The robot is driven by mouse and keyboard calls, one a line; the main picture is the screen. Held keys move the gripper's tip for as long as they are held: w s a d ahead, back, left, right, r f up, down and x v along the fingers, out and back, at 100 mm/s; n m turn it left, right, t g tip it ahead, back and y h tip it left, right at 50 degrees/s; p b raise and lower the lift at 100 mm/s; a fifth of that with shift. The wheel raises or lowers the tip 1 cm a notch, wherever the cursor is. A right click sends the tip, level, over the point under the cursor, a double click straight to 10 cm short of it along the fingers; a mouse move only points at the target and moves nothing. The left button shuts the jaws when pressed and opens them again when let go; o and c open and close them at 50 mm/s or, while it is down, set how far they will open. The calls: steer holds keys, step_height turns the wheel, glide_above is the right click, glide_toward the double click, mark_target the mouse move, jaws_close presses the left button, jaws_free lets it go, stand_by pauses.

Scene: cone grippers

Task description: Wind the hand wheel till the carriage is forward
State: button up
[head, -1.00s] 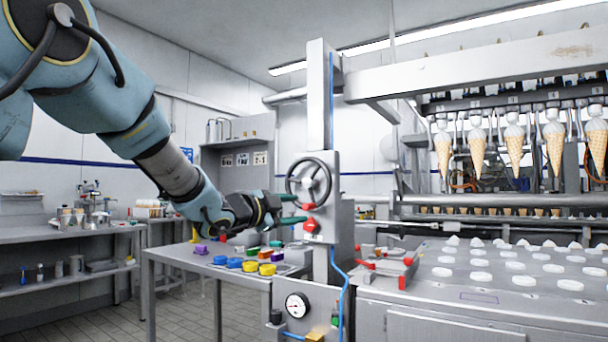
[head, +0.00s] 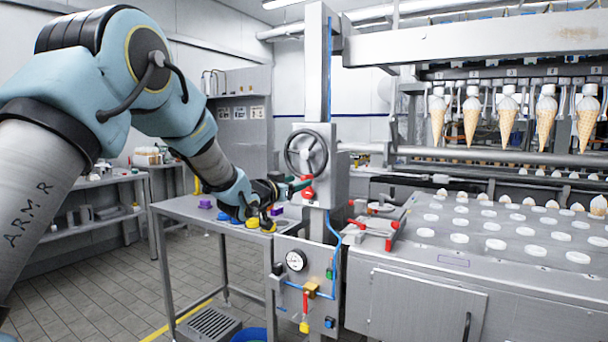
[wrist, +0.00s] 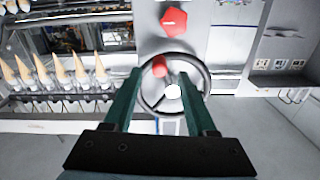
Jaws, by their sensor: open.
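The dark hand wheel (head: 306,153) stands upright on the front of a steel post, with a red knob (head: 307,181) low on its rim. A red piece (head: 307,194) sits just below the wheel. My gripper (head: 299,186) is at the wheel's lower edge, its green fingers apart. In the wrist view the wheel (wrist: 203,103) lies ahead, and the red knob (wrist: 159,66) shows between the fingertips (wrist: 160,72); I cannot tell whether they touch it. Cones (head: 471,122) hang in a row from holders under the overhead beam. Which part is the carriage is unclear.
A steel side table (head: 172,209) holds coloured pieces left of the post. A pressure gauge (head: 296,261) and blue hose are below the wheel. A red-handled clamp (head: 372,228) and a bed of white discs (head: 494,244) are to the right.

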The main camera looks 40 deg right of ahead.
mark_target(303, 179)
steer(key=shift+p+x, duration=0.55)
steer(key=shift+x, duration=1.5)
steer(key=shift+c, duration=0.2)
jaws_close()
